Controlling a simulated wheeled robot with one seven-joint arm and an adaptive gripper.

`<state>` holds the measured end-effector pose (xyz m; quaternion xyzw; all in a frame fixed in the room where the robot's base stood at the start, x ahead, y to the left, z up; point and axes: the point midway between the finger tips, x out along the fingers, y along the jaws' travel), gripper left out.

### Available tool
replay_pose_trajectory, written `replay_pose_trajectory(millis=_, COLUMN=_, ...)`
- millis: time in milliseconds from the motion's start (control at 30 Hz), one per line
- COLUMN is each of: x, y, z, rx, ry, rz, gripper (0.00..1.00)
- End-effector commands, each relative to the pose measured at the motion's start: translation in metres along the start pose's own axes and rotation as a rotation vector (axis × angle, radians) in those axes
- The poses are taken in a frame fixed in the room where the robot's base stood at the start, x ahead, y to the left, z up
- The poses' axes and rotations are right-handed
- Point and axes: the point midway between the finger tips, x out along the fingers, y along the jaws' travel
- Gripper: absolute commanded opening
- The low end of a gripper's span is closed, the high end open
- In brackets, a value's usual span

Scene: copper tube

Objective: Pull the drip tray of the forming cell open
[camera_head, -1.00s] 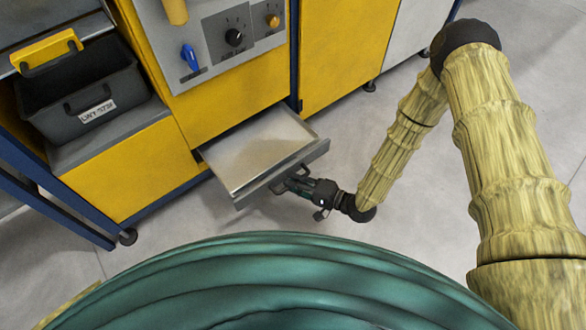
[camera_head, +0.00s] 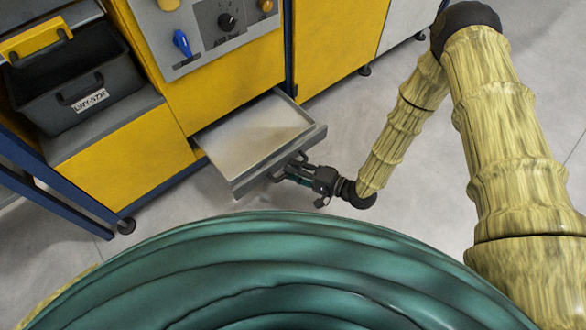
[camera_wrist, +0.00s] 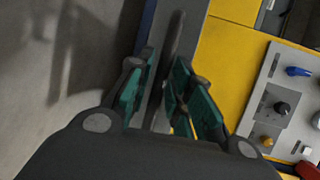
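The drip tray (camera_head: 255,135) is a shallow grey metal drawer below the yellow front of the forming cell (camera_head: 225,85). It stands well out of its slot, and its inside looks empty. Its bar handle (camera_wrist: 175,38) runs between my gripper's teal finger pads in the wrist view. My gripper (camera_head: 290,174) is at the tray's front face, closed around the handle; the exact contact is partly hidden. In the wrist view, my gripper (camera_wrist: 166,85) has pads on both sides of the bar.
A black bin (camera_head: 80,80) with a label sits on a grey shelf at the left. A control panel (camera_head: 215,30) with a blue switch and a dark knob is above the tray. Blue frame legs (camera_head: 60,200) stand at the left. Grey floor (camera_head: 350,110) is clear right of the tray.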

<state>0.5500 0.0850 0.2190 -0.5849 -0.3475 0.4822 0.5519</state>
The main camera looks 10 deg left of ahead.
Motion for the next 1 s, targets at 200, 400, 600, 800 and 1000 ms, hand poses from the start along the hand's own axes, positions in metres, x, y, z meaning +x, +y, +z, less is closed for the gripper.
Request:
replay_pose_trajectory(millis=200, x=-0.033, y=0.0, z=-0.002, rx=0.001, ry=0.004, rz=0.002, gripper=0.21)
replay_pose_trajectory(millis=400, x=-0.07, y=0.0, z=-0.002, rx=0.001, ry=0.004, rz=0.0, gripper=0.21)
replay_pose_trajectory(millis=600, x=-0.099, y=0.0, z=-0.002, rx=0.0, ry=0.003, rz=0.001, gripper=0.21)
replay_pose_trajectory(millis=800, x=-0.113, y=0.0, z=-0.001, rx=0.0, ry=0.002, rz=0.001, gripper=0.21)
replay_pose_trajectory(millis=1000, x=-0.115, y=0.0, z=-0.001, rx=0.0, ry=0.002, rz=0.0, gripper=0.21)
